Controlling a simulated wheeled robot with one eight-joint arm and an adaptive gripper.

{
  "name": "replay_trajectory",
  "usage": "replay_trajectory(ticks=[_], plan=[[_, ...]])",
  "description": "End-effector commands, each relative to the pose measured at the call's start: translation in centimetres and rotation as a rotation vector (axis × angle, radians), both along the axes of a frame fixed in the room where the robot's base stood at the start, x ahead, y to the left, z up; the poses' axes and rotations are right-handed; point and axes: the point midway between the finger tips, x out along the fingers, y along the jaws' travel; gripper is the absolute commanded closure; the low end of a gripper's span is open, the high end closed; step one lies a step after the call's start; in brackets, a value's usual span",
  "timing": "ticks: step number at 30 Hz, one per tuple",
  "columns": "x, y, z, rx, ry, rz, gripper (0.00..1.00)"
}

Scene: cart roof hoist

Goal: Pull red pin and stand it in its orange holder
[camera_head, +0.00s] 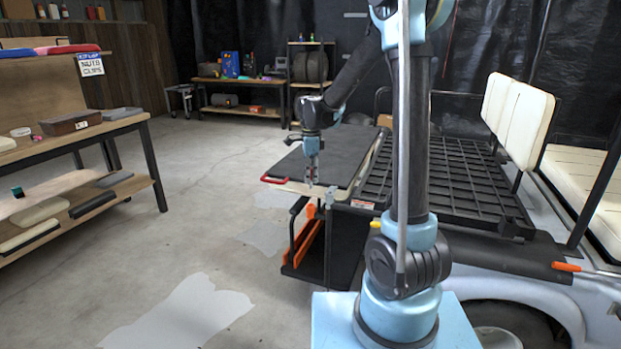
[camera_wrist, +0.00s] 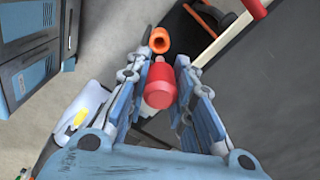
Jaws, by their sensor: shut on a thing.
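My gripper (camera_head: 312,182) points down above the front corner of the black-topped panel at the cart's rear. In the wrist view my gripper (camera_wrist: 159,68) is shut on the red pin (camera_wrist: 161,83), whose rounded red head lies between the fingers. A paler part shows at the pin's lower end. The orange holder (camera_wrist: 158,39), a short tube with a dark round opening, shows just beyond the fingertips. The pin's head appears just below it in the picture; I cannot tell the height gap. Pin and holder cannot be made out clearly in the head view.
The black panel (camera_head: 325,158) has a red corner handle (camera_head: 272,180), also in the wrist view (camera_wrist: 254,8). A black slatted deck (camera_head: 450,180) and cream seats (camera_head: 516,118) stand right. A wooden workbench (camera_head: 120,126) is left. Floor between is clear.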

Motion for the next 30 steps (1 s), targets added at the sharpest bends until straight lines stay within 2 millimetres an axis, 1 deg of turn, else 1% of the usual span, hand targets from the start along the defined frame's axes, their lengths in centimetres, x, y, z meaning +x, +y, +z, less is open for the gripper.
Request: replay_trajectory(ticks=[1, 2, 10, 14, 30], plan=[[0.0, 0.0, -0.6, 0.0, 0.0, 0.0, 1.0], [0.0, 0.0, -0.8, 0.0, 0.0, 0.0, 1.0], [0.0, 0.0, -0.8, 0.0, -0.001, -0.001, 1.0], [0.0, 0.0, -1.1, 0.0, -0.001, -0.001, 1.0], [0.0, 0.0, -5.1, 0.0, -0.001, -0.001, 1.0]])
